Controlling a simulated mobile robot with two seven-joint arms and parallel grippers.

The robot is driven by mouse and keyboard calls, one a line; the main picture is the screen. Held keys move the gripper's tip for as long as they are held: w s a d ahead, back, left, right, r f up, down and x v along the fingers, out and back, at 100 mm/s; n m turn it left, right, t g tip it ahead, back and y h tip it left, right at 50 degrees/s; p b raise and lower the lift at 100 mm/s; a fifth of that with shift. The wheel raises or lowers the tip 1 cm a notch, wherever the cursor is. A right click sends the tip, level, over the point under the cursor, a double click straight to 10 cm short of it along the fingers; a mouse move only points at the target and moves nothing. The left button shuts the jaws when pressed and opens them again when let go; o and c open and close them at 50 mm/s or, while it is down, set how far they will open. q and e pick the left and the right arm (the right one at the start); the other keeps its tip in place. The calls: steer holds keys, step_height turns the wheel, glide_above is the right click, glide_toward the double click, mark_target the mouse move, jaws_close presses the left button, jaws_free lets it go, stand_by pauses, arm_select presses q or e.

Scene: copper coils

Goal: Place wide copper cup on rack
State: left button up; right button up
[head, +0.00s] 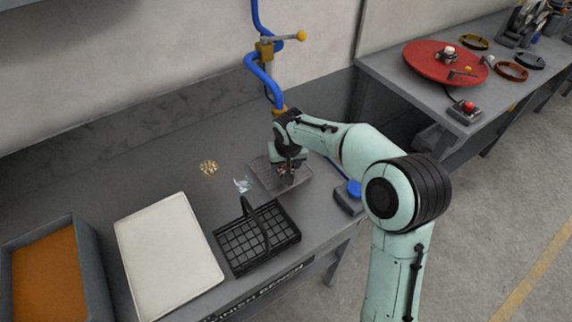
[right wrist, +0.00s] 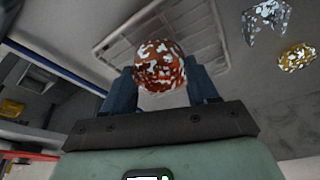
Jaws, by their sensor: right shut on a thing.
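My right gripper (head: 289,166) is shut on a round, mottled copper-red cup, and it hangs over a grey wire rack (head: 262,178). In the right wrist view the copper cup (right wrist: 159,64) sits between the two dark fingers of the gripper (right wrist: 161,86). The slatted rack (right wrist: 115,40) lies behind the cup there. I cannot tell whether the cup touches the rack. In the head view the gripper hides most of the cup. My left gripper is not in view.
A gold-coloured piece (head: 209,168) and a silvery piece (head: 242,185) lie left of the rack. A black basket (head: 230,262) with a raised handle stands in front. A white tray (head: 168,255) and an orange-filled bin (head: 58,275) are further left. A blue-topped device (head: 354,188) is right.

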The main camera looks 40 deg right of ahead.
steer(key=shift+f, duration=0.55)
steer(key=shift+f, duration=0.2)
steer(key=o, duration=1.1)
steer(key=shift+c, duration=0.2)
steer(key=v, duration=1.2)
steer(key=shift+r+p, duration=0.2)
steer(key=shift+p, duration=0.25)
steer(key=shift+s, duration=0.1)
